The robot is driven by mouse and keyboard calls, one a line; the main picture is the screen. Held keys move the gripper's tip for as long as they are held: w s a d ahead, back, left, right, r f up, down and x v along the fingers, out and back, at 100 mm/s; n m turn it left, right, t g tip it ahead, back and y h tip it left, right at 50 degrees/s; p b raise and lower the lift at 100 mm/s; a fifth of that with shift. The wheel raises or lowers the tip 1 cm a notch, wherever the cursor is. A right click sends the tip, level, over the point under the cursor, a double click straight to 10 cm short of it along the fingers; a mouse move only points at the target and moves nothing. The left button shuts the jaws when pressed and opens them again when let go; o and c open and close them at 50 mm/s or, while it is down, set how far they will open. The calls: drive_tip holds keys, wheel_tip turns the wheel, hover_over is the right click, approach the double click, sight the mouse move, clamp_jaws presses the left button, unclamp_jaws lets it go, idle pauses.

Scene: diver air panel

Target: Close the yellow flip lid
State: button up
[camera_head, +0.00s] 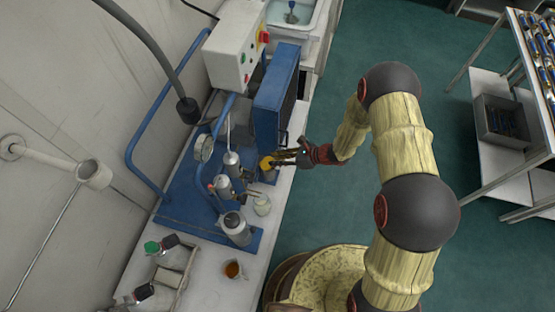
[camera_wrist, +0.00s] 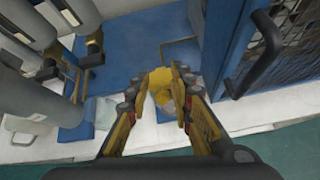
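The yellow flip lid (camera_head: 266,163) sits on a small grey fitting on the blue base, close to the blue box. In the wrist view the yellow lid (camera_wrist: 157,80) shows between and just beyond my fingertips, with a pale part below it. I cannot tell how far the lid stands open. My gripper (camera_head: 283,157) reaches in from the right at the lid. In the wrist view my gripper (camera_wrist: 160,84) has its fingers apart, one on each side of the lid. I cannot tell whether either finger touches it.
Grey cylinders (camera_head: 231,165) stand left of the lid on the blue base plate (camera_head: 180,205). The blue box (camera_head: 275,92) with a dark handle (camera_wrist: 262,52) is close on the right in the wrist view.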

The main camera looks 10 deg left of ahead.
drive_tip(key=shift+o, duration=0.8)
drive_tip(key=shift+d, duration=0.1)
drive_tip(key=v, duration=1.2)
drive_tip(key=shift+f, duration=0.1)
